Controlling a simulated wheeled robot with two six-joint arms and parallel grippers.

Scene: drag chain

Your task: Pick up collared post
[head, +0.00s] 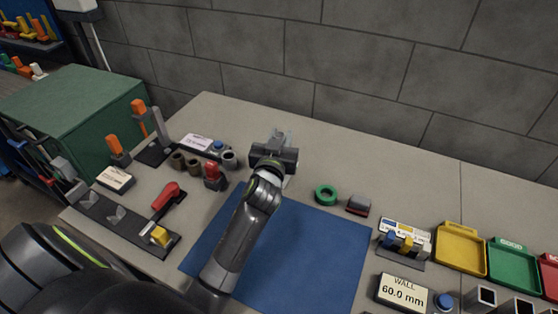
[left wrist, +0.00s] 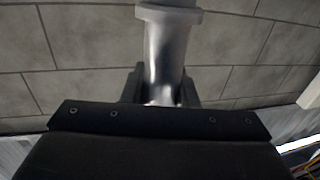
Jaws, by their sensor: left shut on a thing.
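My left gripper (head: 277,143) is above the grey table, beyond the back edge of the blue mat. It is shut on the collared post (left wrist: 168,52), a shiny grey metal cylinder with a wider collar (left wrist: 168,12) at its top end. In the left wrist view the post stands up between the two dark fingers, with the wall behind it. Its lower part is hidden by the gripper body. In the head view the gripper mostly hides the post. My right gripper is not in view.
A green ring (head: 326,194) and a grey-red block (head: 358,205) lie right of the gripper. A red-topped part (head: 214,176) and several dark rings stand left. The blue mat (head: 311,249) is bare around my arm. Yellow (head: 460,248) and green trays (head: 513,267) sit at right.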

